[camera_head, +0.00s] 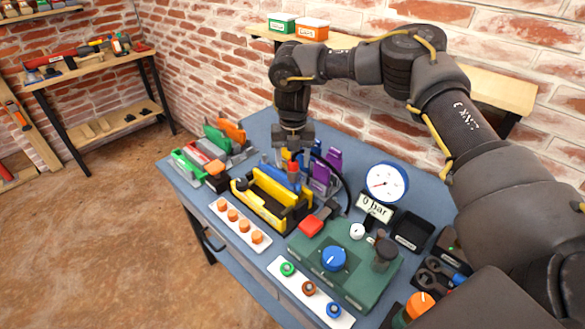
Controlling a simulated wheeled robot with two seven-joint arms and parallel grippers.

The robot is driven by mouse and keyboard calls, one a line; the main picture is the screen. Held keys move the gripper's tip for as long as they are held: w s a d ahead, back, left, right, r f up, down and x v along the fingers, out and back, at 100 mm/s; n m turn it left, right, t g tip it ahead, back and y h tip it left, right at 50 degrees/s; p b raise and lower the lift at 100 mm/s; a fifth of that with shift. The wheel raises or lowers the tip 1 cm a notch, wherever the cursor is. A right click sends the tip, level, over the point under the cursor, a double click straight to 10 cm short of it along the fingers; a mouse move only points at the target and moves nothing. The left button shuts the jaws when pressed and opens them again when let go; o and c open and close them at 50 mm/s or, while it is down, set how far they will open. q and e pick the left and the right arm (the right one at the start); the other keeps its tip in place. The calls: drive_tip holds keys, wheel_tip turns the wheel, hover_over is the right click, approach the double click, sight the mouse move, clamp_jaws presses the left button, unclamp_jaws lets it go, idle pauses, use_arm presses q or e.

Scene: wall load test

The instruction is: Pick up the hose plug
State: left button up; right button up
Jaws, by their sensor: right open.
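My right arm comes in from the right and bends over the bench. My right gripper (293,147) points down above the back middle of the workbench (265,125) and is open. Just below it are small red and blue parts (293,166); the gripper partly covers them, and I cannot tell whether they touch the fingers. A black hose (345,185) curves from beside the gripper down toward the green test block (325,260). I cannot make out with certainty which part is the hose plug; its end of the hose is hidden or too small. My left gripper is not in view.
A yellow-framed fixture (262,200) stands in front of the gripper, with purple clamps (322,175) to its right. A dial gauge (386,182) and a "0 bar" display (374,208) stand further right. Green, red and orange holders (205,155) crowd the left. The floor (90,240) at left is clear.

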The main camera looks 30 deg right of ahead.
sight(293, 161)
drive_tip(key=shift+d+f+p, duration=0.1)
drive_tip(key=shift+f+p, duration=0.3)
drive_tip(key=shift+f, duration=1.45)
drive_tip(key=c, duration=1.2)
